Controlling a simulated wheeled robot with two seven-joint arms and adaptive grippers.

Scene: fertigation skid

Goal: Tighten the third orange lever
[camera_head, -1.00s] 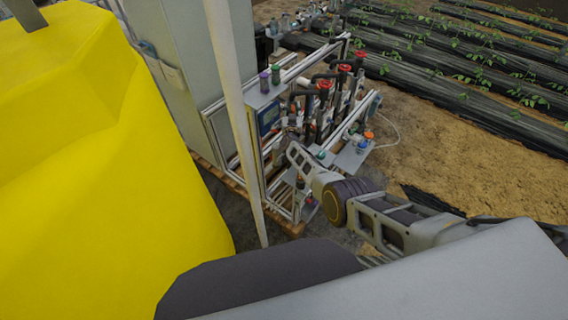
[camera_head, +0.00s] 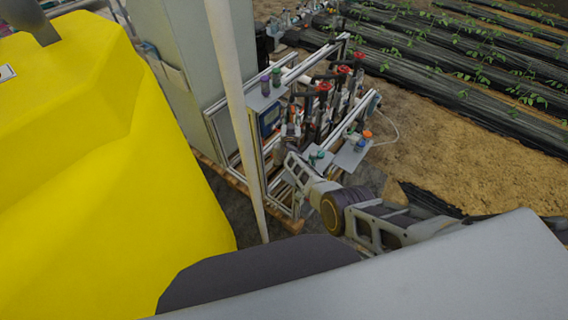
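My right gripper (camera_head: 287,136) is at the near side of the fertigation skid, among its pipes and valves. It is small and dark against the dark fittings, so I cannot tell whether its fingers are open or shut, or whether they touch anything. I cannot make out a row of orange levers; the gripper and fittings may hide them. One small orange cap (camera_head: 367,133) shows on a plate right of the gripper. Red valve handles (camera_head: 324,87) stand on the skid behind the gripper. My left gripper is not in view.
A large yellow tank (camera_head: 110,170) fills the left. A pale upright pole (camera_head: 236,110) stands between it and the skid. A grey cabinet (camera_head: 185,70) is behind the pole. Bare soil (camera_head: 440,150) and planted rows (camera_head: 470,70) lie to the right.

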